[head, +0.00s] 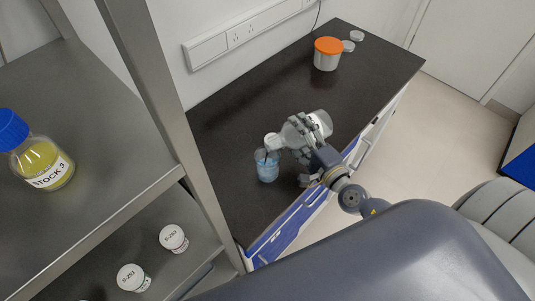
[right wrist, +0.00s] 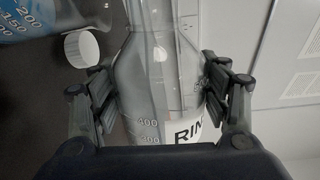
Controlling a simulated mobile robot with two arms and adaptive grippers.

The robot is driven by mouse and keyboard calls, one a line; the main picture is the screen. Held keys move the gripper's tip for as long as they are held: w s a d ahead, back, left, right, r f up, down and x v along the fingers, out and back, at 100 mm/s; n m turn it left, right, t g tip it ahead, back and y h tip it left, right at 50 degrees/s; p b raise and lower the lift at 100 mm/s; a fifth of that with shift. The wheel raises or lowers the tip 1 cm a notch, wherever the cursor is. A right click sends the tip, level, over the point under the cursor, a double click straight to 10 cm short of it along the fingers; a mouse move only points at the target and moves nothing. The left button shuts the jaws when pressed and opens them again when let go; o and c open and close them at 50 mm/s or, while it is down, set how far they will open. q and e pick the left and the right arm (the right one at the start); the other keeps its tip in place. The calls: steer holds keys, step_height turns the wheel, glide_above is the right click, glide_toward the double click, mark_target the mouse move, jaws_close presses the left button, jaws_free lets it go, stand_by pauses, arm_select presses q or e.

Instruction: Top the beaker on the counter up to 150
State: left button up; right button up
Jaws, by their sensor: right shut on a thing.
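The beaker (head: 267,166) stands upright on the dark counter (head: 235,125) and holds blue liquid. Part of it shows at the top left of the right wrist view (right wrist: 38,14), with marks 150 and 200; the liquid level against them is not clear. My right gripper (head: 300,137) is shut around a clear bottle (head: 320,121) with graduations and a label starting "RIN", seen in the right wrist view (right wrist: 160,80). The bottle is tipped over, its mouth end at the beaker's rim. I cannot tell whether liquid is flowing. My left gripper is not in view.
A white cap (right wrist: 82,48) lies on the counter by the beaker. An orange-lidded jar (head: 327,55) and small pale discs (head: 352,41) sit at the far end.

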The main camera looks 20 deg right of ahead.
steer(key=shift+r, duration=0.25)
stand_by(0.7)
